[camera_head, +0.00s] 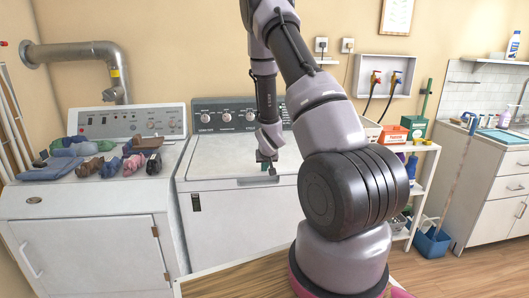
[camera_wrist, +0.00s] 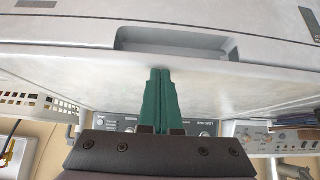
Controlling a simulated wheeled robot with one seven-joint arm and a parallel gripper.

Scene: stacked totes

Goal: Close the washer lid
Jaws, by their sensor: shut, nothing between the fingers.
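The white washer (camera_head: 226,232) is the middle machine in the head view. Its lid (camera_head: 215,161) lies down over the top and looks flat; I cannot tell whether it is fully flush. My gripper (camera_head: 268,168) points down at the lid's front edge, near the middle. In the wrist view, which looks upside down, the green fingers (camera_wrist: 160,75) are pressed together with nothing between them. They are over the lid (camera_wrist: 80,75), close to the handle recess (camera_wrist: 175,42). I cannot tell whether the tips touch the lid. My forearm hides the washer's right side.
A dryer (camera_head: 85,245) with folded clothes (camera_head: 100,165) on top stands at left. The washer's control panel (camera_head: 225,115) rises behind the lid. A shelf rack (camera_head: 425,170) with bottles and boxes stands at right. A wooden surface (camera_head: 235,280) is in the foreground.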

